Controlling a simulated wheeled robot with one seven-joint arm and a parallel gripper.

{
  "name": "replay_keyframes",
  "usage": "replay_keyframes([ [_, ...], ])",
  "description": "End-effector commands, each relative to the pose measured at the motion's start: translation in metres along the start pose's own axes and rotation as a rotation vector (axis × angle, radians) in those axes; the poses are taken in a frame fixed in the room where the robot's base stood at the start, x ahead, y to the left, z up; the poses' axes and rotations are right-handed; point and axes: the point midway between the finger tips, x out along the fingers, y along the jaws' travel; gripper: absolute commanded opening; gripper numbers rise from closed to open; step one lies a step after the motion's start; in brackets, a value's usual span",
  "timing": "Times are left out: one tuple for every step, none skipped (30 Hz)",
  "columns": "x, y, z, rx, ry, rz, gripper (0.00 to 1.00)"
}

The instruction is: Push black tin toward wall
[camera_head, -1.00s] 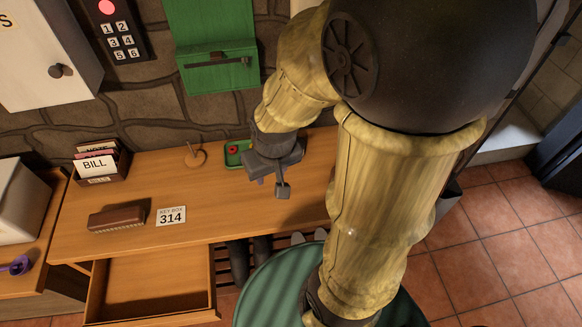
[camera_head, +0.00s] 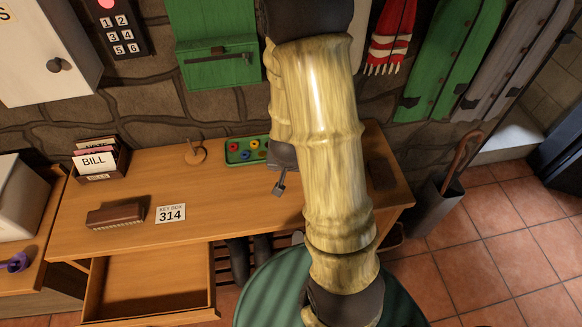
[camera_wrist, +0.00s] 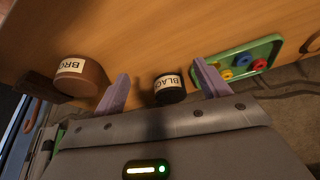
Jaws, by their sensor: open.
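The black tin (camera_wrist: 168,88), a small round tin with a "BLACK" label, stands on the wooden desk in the wrist view. My gripper (camera_wrist: 161,70) is open, with its two purple-grey fingers on either side of the tin. I cannot tell whether either finger touches it. In the camera_head view my arm hides the tin, and only part of my gripper (camera_head: 280,187) shows over the desk (camera_head: 240,205). The stone wall (camera_head: 150,110) is behind the desk, and it shows at the lower right of the wrist view (camera_wrist: 292,108).
A brown tin (camera_wrist: 85,80) stands beside one finger. A green tray (camera_head: 231,158) with coloured rings is on the other side. A dark brown object (camera_head: 381,173) lies at the desk's right end. A brush (camera_head: 115,216) and an open drawer (camera_head: 150,285) are at left.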

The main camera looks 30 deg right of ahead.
Motion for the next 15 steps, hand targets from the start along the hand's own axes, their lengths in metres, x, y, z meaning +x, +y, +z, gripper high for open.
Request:
replay_keyframes([
  [0.0,0.0,0.0,0.0,0.0,-0.001,0.75],
  [0.0,0.0,0.0,-0.001,0.0,-0.001,0.75],
  [0.0,0.0,0.0,-0.001,0.0,-0.001,0.75],
  [0.0,0.0,0.0,-0.001,0.0,-0.001,0.75],
  [0.0,0.0,0.0,-0.001,0.0,-0.001,0.75],
  [0.0,0.0,-0.001,-0.001,-0.001,-0.001,0.75],
  [0.0,0.0,-0.002,-0.001,-0.001,-0.001,0.75],
  [0.0,0.0,-0.003,-0.001,-0.001,-0.001,0.75],
  [0.001,-0.001,-0.005,0.0,-0.001,-0.002,0.75],
  [0.001,-0.001,-0.007,0.0,-0.001,-0.002,0.75],
  [0.002,-0.001,-0.01,0.0,-0.001,-0.002,0.75],
  [0.004,-0.001,-0.014,0.001,-0.002,-0.002,0.75],
  [0.005,0.0,-0.017,0.001,-0.002,-0.001,0.75],
  [0.006,0.0,-0.021,0.001,-0.001,-0.001,0.75],
  [0.008,0.0,-0.027,0.001,0.0,-0.001,0.75],
])
